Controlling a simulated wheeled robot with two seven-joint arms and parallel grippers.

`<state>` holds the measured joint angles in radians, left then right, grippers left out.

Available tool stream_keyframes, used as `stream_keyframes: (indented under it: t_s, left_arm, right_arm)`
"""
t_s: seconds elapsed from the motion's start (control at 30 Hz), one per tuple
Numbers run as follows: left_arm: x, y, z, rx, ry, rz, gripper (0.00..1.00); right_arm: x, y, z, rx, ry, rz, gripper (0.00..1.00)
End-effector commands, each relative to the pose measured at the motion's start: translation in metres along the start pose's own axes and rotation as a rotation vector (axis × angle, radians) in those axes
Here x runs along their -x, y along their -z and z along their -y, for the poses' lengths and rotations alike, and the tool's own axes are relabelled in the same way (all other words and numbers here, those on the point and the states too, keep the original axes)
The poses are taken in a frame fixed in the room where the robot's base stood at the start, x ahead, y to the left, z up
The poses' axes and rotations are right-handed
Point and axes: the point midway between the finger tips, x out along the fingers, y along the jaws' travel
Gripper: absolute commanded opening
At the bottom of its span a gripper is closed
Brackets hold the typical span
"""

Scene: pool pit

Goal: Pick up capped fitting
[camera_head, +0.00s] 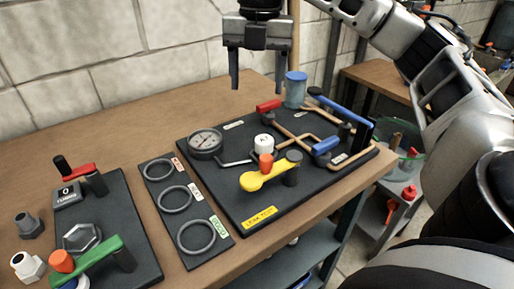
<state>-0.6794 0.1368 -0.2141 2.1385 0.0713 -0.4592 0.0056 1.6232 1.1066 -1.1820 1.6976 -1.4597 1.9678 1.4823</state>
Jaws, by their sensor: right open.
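I cannot tell for sure which piece is the capped fitting. A grey hex fitting (28,225) and a white hex fitting (27,266) stand on the bench at the far left. An orange cap (62,261) sits beside the green handle. A white-topped fitting (264,144) stands on the leak test board (228,180), with an orange piece in front of it. A blue-capped cylinder (296,88) stands at the board's back. My right gripper (257,84) is open and empty, fingers down, above the bench behind the board. My left gripper is not in view.
A gauge (205,142) and yellow, red and blue handles rise from the board. A dark panel with three rings (174,197) lies left of it. Another panel (135,205) holds red and green handles. Block wall behind; open shelves lie below right.

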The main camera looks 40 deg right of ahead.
Motion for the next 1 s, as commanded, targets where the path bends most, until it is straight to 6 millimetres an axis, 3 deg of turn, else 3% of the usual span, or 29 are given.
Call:
stream_keyframes:
  t_s: [0.13,0.33,0.5,0.77,1.0]
  left_arm:
    - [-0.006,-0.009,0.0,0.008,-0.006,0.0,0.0]
    - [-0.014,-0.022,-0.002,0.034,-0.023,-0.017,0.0]
    - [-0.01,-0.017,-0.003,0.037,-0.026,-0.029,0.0]
    - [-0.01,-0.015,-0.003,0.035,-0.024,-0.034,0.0]
    - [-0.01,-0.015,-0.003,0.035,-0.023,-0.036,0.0]
  right_arm:
    - [-0.011,-0.007,0.013,-0.046,0.039,0.023,0.63]
    - [-0.057,-0.007,0.015,-0.042,0.039,0.02,0.63]
    - [-0.083,-0.008,0.016,-0.041,0.038,0.022,0.63]
    - [-0.103,-0.009,0.016,-0.04,0.035,0.023,0.63]
    - [-0.137,-0.011,0.021,-0.041,0.037,0.021,0.63]
